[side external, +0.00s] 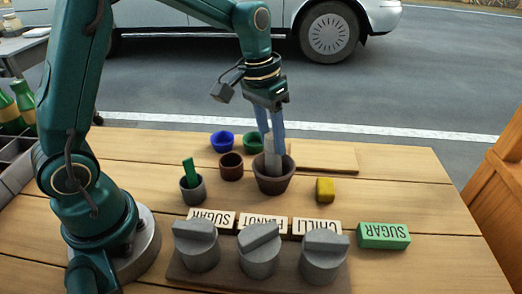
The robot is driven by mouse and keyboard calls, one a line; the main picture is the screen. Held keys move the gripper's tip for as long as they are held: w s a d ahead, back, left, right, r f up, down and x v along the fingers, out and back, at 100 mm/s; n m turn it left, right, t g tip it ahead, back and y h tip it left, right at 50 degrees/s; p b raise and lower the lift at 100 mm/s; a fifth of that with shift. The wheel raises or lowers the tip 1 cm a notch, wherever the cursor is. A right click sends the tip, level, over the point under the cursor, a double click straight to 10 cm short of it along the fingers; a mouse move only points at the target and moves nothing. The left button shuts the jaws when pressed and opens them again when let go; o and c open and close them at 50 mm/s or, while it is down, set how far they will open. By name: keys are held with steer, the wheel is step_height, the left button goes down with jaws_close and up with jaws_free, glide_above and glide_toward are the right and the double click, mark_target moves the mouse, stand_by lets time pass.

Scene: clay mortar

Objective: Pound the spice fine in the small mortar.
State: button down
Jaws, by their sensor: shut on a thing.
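My gripper (273,145) has its blue fingers pointing down, shut on a pale grey pestle (271,158). The pestle stands nearly upright, its lower end inside the large dark brown mortar (274,184). The mortar's wall hides the pestle's tip and whatever lies at the bottom. A smaller grey mortar-like cup (193,194) stands to the left, with a green stick (189,172) leaning in it. A small brown bowl (231,171) stands between them, a little farther back. I cannot make out any spice inside these vessels.
A blue bowl (222,145) and a green bowl (252,146) stand behind. A yellow block (325,190) is right of the mortar. In front are lettered tiles (265,224), grey knobbed cylinders (259,256) and a green SUGAR block (384,236). The table's right side is clear.

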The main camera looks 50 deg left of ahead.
steer(key=shift+f, duration=0.7)
steer(key=shift+r, duration=0.85)
steer(key=shift+f, duration=0.85)
steer(key=shift+r, duration=0.85)
